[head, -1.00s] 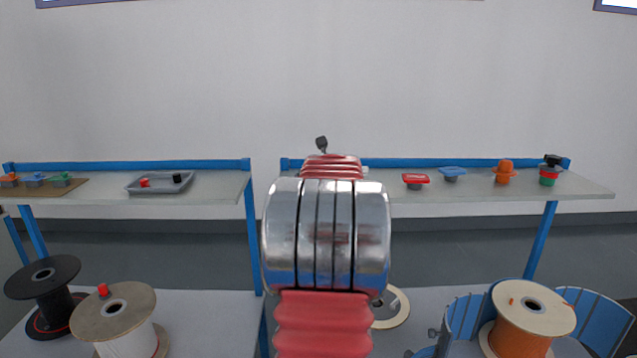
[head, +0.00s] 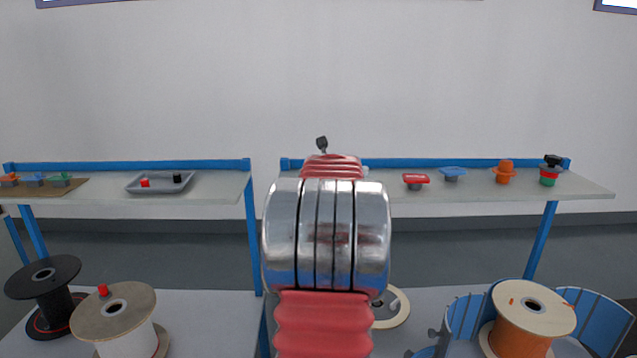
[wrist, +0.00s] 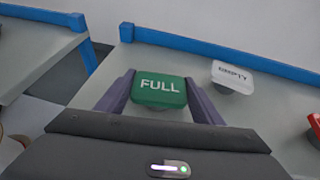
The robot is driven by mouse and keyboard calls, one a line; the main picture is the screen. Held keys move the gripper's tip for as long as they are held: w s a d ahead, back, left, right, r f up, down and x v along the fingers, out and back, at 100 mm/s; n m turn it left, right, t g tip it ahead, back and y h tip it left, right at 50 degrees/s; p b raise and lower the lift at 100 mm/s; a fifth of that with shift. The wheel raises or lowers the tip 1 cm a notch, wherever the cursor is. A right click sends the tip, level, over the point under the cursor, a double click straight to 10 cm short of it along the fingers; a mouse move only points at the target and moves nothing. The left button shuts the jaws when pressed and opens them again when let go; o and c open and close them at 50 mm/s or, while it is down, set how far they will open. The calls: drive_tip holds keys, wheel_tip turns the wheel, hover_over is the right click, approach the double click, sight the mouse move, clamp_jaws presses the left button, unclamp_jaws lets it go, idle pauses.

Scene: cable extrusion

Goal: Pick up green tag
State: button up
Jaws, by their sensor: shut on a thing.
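The green tag (wrist: 160,92) reads FULL and shows in the wrist view near the middle, between the two purple-grey fingers of my gripper (wrist: 160,78). My gripper is shut on it, with a finger on its left and right sides. The tag appears at shelf level; I cannot tell whether it touches the shelf. In the head view my arm hides the green tag and the gripper.
A white EMPTY tag (wrist: 233,75) stands just right of the green tag. A red tag (head: 416,179), a blue tag (head: 452,173) and an orange piece (head: 504,172) stand along the right shelf (head: 590,190). A grey tray (head: 160,189) lies on the left shelf.

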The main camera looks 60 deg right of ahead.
drive_tip(key=shift+r, duration=0.15)
drive_tip(key=shift+r, duration=1.7)
drive_tip(key=s+a, duration=1)
drive_tip(key=a, duration=0.4)
drive_tip(key=shift+s+a, duration=0.15)
drive_tip(key=shift+a, duration=0.25)
